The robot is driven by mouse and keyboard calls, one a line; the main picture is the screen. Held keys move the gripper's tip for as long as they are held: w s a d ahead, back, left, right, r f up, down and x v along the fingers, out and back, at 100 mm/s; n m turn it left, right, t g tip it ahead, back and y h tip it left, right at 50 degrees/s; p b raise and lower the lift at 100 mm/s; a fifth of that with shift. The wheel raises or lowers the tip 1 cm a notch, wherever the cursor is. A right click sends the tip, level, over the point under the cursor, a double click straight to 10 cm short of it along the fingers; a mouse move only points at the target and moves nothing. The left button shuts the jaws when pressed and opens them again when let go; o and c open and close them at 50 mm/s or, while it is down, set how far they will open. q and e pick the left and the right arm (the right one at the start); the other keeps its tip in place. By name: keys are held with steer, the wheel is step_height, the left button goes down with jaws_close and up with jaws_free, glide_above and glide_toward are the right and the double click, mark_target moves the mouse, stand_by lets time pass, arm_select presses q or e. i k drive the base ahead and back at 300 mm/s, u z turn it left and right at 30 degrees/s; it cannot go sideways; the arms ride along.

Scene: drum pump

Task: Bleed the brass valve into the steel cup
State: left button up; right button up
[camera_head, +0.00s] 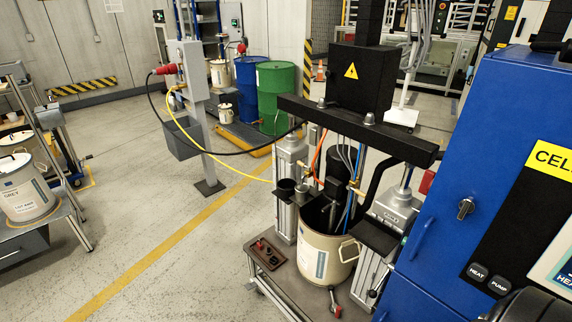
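The drum pump stands at centre right, with a black crossbeam (350,128) over an open beige drum (325,255). Small brass-coloured fittings (356,187) sit at the hoses above the drum; I cannot tell for sure which is the bleed valve. A small grey metal cup (301,193) appears to sit at the drum's left rim, beside a dark round holder (285,186). It is too small to see whether anything is in it.
A blue cabinet (480,130) with a yellow label fills the right side. A red-handled tool (335,303) lies by the drum's foot, and a brown tray (265,253) lies to its left. A yellow hose (225,165) runs in from the left. Open floor lies left of the pump.

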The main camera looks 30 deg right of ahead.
mark_target(299, 162)
steer(key=i, duration=0.85)
steer(key=z, duration=2.6)
